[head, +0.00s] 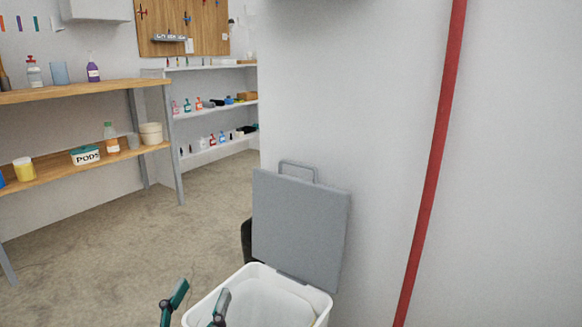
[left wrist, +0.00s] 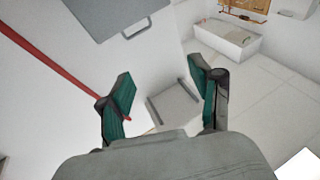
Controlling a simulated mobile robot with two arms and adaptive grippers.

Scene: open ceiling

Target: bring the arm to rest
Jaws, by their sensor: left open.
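My left gripper (head: 197,300) is at the bottom of the head view, at the near left side of a white bin (head: 322,300). Its two green fingertips stand apart with nothing between them. In the left wrist view the gripper (left wrist: 161,93) also shows open and empty. The bin's grey lid (head: 300,225), with a handle on top, stands raised against the wall. The lid (left wrist: 112,14) also shows at the top of the left wrist view. The bin's inside shows only in part. My right gripper is in neither view.
A red pipe (head: 432,160) runs down the white wall on the right. A wooden shelf unit (head: 80,165) with bottles and tubs stands at the left, with white shelves (head: 215,107) behind it. The floor (head: 130,240) between the shelves and bin is clear.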

